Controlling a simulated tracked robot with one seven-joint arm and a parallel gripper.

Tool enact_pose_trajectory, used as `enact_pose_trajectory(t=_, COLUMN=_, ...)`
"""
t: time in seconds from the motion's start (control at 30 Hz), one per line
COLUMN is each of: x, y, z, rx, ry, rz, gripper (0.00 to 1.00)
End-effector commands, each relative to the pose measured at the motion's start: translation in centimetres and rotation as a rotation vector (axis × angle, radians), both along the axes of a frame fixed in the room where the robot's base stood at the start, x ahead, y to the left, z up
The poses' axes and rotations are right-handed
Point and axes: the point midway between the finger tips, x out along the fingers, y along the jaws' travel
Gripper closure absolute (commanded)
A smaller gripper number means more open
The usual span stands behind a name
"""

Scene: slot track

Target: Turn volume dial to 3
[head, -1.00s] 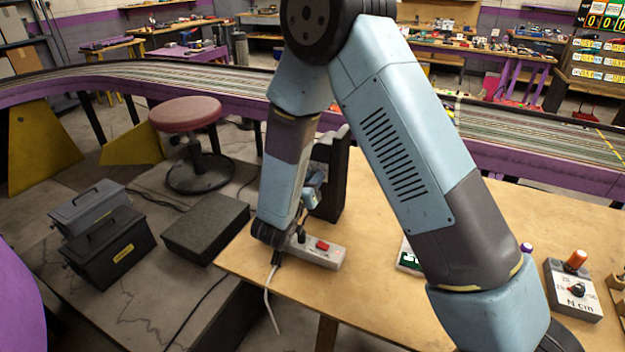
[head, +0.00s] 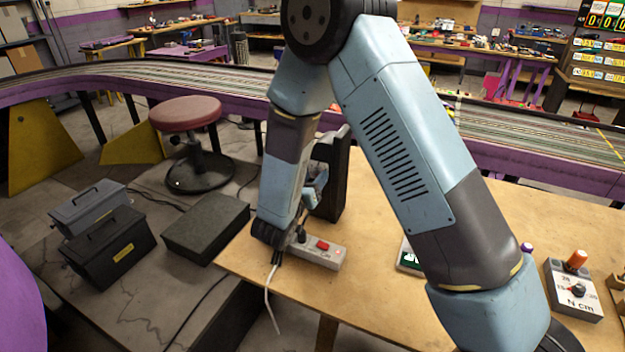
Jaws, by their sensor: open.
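No volume dial can be made out in the head view. A tall black box (head: 333,178), which looks like a speaker, stands upright on the wooden table, partly behind my forearm. Any dial on it is hidden from here. My gripper (head: 317,188) is close to the near side of this black box, beyond the lower end of my forearm. Only a small light-blue and dark part of it shows. Its fingertips are hidden, and I cannot tell whether they touch anything. I see nothing held in it.
A grey power strip (head: 322,256) with a red switch lies just below my wrist, with cables over the table edge. A grey box (head: 572,293) marked "N cm" with an orange knob stands at the right. A stool (head: 187,113) and dark cases (head: 110,250) are left.

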Motion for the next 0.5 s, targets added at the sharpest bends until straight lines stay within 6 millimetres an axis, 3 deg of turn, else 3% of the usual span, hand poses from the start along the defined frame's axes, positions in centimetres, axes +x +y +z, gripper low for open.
enact_pose_trajectory(t=0.23, x=-1.8, y=0.8, z=0.0, rx=-0.001, ry=0.001, rz=0.003, gripper=0.5)
enact_pose_trajectory(t=0.5, x=-6.6, y=2.7, z=-0.1, rx=0.0, ry=0.002, rz=0.005, gripper=0.5)
